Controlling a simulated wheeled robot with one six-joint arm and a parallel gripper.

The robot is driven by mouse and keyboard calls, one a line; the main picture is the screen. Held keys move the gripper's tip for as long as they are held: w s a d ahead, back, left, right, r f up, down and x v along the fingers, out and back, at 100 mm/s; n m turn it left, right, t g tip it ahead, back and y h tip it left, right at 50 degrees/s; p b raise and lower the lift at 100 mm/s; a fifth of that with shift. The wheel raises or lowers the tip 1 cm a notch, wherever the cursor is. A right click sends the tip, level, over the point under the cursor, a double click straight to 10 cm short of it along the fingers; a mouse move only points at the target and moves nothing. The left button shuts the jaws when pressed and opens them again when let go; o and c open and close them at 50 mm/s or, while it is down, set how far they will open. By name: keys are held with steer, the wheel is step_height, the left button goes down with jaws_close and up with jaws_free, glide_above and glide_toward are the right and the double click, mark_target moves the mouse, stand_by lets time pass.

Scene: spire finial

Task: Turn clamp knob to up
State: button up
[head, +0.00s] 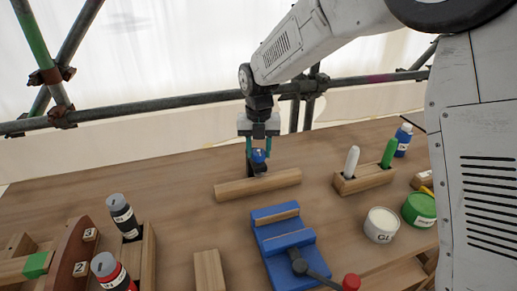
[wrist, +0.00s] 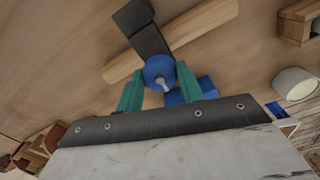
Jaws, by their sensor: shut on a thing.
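The clamp knob (head: 259,156) is a small blue ball-like knob with a pale pointer, on a dark clamp body (head: 258,168) at the back of the table. In the wrist view the blue knob (wrist: 160,72) sits between the two teal fingers, its pale pointer towards the lower right of that picture. My gripper (head: 258,150) points down over the clamp and is shut on the knob. The dark clamp body (wrist: 145,28) reaches away from the knob to the top of the wrist view. The fingers partly hide the knob's sides.
A wooden bar (head: 258,186) lies just in front of the clamp. A blue vise (head: 284,236) with a red-tipped handle is nearer. Bottles (head: 123,214) stand at left. A marker holder (head: 363,178) and tubs (head: 381,225) are at right. A scaffold pipe (head: 165,107) runs behind.

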mark_target(258, 151)
steer(key=shift+r+n, duration=0.15)
steer(key=shift+n, duration=0.15)
stand_by(0.4)
steer(key=o, duration=1)
step_height(258, 151, up, 8)
steer(key=shift+f, duration=0.15)
